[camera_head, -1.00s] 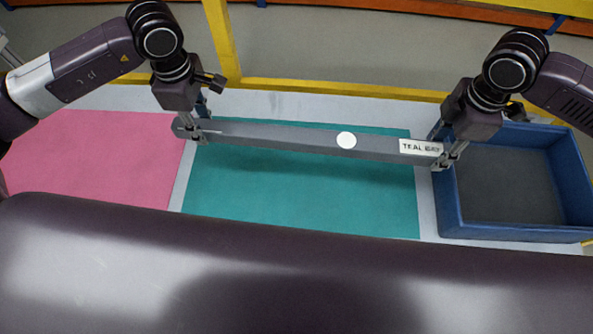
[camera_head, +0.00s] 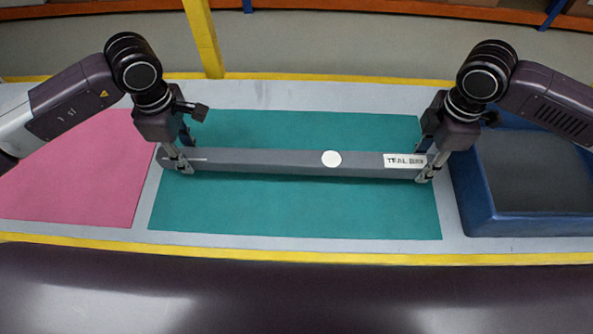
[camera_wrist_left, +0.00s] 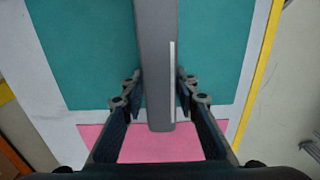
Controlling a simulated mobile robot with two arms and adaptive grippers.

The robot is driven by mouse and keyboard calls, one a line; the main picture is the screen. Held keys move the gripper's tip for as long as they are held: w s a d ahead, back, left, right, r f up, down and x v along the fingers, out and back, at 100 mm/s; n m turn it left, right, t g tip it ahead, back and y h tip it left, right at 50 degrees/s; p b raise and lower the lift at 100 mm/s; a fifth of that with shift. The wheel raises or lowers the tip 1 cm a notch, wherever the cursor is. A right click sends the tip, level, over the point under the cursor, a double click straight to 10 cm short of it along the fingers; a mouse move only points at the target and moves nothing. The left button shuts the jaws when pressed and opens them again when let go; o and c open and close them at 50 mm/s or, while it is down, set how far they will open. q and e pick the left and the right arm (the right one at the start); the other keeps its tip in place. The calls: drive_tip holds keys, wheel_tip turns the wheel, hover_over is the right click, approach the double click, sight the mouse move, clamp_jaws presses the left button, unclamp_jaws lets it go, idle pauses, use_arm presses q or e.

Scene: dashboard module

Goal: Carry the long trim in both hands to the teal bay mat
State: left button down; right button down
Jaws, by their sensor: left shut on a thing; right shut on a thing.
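The long grey trim (camera_head: 270,162) spans the teal bay mat (camera_head: 290,218) in the head view, with a white dot and a white label reading "TEAL" plus an unclear word. My left gripper (camera_head: 179,168) is shut on its left end, and my right gripper (camera_head: 429,174) is shut on its right end. The trim lies nearly level across the picture, over the mat; whether it touches the mat I cannot tell. In the left wrist view the trim (camera_wrist_left: 157,60) runs between the left gripper's fingers (camera_wrist_left: 157,92), with the teal mat (camera_wrist_left: 85,45) behind it.
A pink mat (camera_head: 75,175) lies to the left on the pale table. A blue bin (camera_head: 477,205) with a dark floor stands to the right, close to my right gripper. Yellow edging (camera_head: 300,257) runs along the table's near side, and a yellow post (camera_head: 203,38) stands behind.

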sight(198, 173)
use_arm(q)
drive_tip(key=shift+f, duration=0.25)
use_arm(e)
drive_tip(key=shift+f, duration=0.25)
